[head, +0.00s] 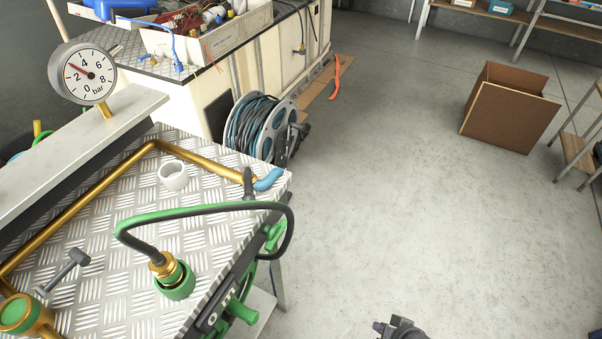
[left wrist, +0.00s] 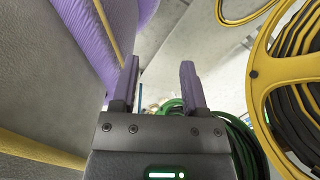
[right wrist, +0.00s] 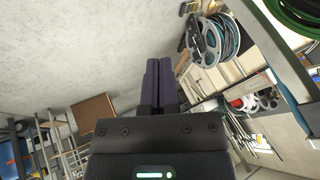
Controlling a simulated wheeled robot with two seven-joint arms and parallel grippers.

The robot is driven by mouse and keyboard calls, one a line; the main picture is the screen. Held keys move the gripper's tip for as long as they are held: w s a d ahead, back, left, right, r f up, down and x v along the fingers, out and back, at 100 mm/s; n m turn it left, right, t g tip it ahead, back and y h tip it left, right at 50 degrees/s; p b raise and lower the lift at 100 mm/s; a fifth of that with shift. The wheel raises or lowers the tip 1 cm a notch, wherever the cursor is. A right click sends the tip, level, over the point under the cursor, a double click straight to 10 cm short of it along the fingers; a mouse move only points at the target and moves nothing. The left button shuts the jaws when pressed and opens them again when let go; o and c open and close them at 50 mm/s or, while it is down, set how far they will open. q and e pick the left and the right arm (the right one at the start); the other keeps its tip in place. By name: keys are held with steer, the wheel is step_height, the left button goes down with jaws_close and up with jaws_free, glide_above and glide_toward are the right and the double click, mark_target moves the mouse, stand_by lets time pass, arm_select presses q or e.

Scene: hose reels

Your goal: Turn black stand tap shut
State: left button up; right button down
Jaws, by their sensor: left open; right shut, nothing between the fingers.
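A dark lever handle (head: 248,183) stands at the right back corner of the tread-plate bench, next to a blue curved piece (head: 268,180). A grey T-shaped handle (head: 66,270) stands at the bench's left front. I cannot tell for certain which is the black stand tap, nor how far either is turned. My right gripper (head: 400,326) is at the bottom edge of the head view, right of the bench and apart from it. It is shut and empty in the right wrist view (right wrist: 158,65). My left gripper (left wrist: 159,68) is open and empty, outside the head view.
A pressure gauge (head: 82,73) reads between 2 and 4 bar. A green-and-black hose (head: 205,208) arches over the bench's front edge. A hose reel (head: 262,128) stands behind. A brown box (head: 508,108) sits far right. The middle floor is clear.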

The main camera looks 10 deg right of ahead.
steer(key=w+a+r+m+t+y+p, duration=0.1)
steer(key=w+a+r+t+y, duration=0.1)
steer(key=w+r, duration=0.45)
steer(key=w+a+r+m+t+y, duration=0.15)
steer(key=w+r, duration=0.25)
steer(key=r, duration=0.6)
steer(key=t+y+p, duration=0.1)
steer(key=t+y, duration=0.1)
steer(key=y, duration=0.4)
glide_toward(248, 184)
steer(key=s+d+r, duration=0.1)
steer(key=s+d, duration=0.1)
steer(key=d, duration=0.5)
arm_select(q)
steer(key=r, duration=0.1)
steer(key=w+d+r+p, duration=0.1)
steer(key=w+r, duration=0.1)
steer(key=shift+d+r+p, duration=0.15)
steer(key=shift+r+p, duration=0.2)
steer(key=shift+r, duration=0.05)
arm_select(e)
steer(key=s+a+x, duration=0.2)
steer(key=x, duration=1)
steer(key=shift+a+f, duration=0.2)
steer(key=shift+f, duration=0.25)
arm_select(q)
steer(key=shift+r, duration=0.1)
